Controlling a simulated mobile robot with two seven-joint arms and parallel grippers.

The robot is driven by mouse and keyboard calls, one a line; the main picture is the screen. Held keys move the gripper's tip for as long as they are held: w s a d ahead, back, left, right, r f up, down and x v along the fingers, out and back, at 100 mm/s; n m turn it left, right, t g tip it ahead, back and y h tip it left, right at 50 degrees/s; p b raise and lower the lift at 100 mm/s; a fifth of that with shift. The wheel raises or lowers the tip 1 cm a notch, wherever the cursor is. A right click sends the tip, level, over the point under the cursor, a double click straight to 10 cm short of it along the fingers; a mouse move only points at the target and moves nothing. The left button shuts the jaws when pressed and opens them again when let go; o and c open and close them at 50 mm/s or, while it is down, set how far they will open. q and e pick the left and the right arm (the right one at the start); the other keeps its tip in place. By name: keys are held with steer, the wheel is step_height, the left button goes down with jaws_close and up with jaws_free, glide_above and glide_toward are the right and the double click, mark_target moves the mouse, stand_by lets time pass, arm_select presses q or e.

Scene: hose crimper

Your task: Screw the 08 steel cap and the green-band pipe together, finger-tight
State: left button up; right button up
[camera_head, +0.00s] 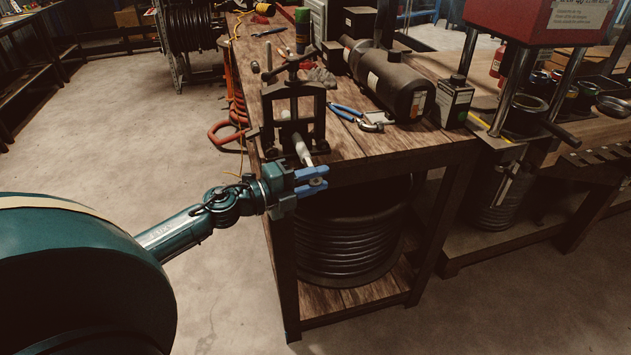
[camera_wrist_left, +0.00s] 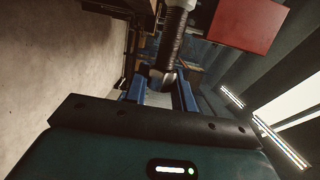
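The pipe (camera_head: 302,149) is pale grey in the head view, clamped in a dark bench vise (camera_head: 293,112) and sloping down toward the front edge of the bench. My left gripper (camera_head: 314,180) has its blue fingers around a small grey steel cap (camera_wrist_left: 161,79) at the pipe's lower end. In the left wrist view the pipe (camera_wrist_left: 173,42) looks dark and runs down to the cap between the fingers (camera_wrist_left: 162,92). The cap appears to meet the pipe end, but I cannot see the threads. The cap's 08 mark and the green band cannot be made out. My right gripper is out of view.
A red press (camera_head: 540,20) stands at right.

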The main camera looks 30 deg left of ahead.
arm_select(q)
steer(key=o, duration=0.5)
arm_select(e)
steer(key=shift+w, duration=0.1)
arm_select(q)
steer(key=shift+s+a+f, duration=0.15)
steer(key=v, duration=0.6)
steer(key=b+v, duration=0.1)
steer(key=v, duration=0.5)
steer(key=shift+s+a+r, duration=0.15)
steer(key=shift+s+r, duration=0.1)
steer(key=shift+s, duration=0.1)
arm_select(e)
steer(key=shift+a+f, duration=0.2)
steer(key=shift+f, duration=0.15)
arm_select(q)
steer(key=shift+c, duration=0.6)
